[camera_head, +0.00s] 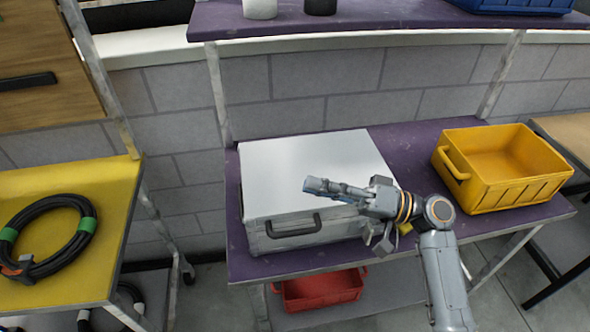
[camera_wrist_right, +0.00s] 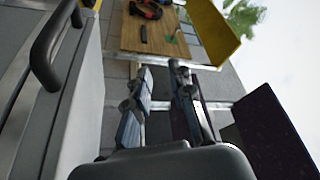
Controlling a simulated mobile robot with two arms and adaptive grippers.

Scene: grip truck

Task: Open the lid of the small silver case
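The silver case (camera_head: 300,175) lies on the purple shelf with its lid shut. Its dark handle (camera_head: 293,225) is on the front face. My right gripper (camera_head: 325,188) reaches in from the right and is over or just in front of the case's front right part; I cannot tell if it touches. In the right wrist view, the case (camera_wrist_right: 85,115) and its handle (camera_wrist_right: 55,45) stand at the left, beside the gripper. The two fingers of the gripper (camera_wrist_right: 162,90) are apart there with nothing between them. My left gripper is not in view.
A yellow bin (camera_head: 500,170) stands on the purple shelf (camera_head: 410,150), right of the case. A red bin (camera_head: 320,290) sits below. A yellow table (camera_head: 95,185) with a coiled black cable (camera_head: 22,225) is at the left. An upper shelf (camera_head: 400,14) runs above the case.

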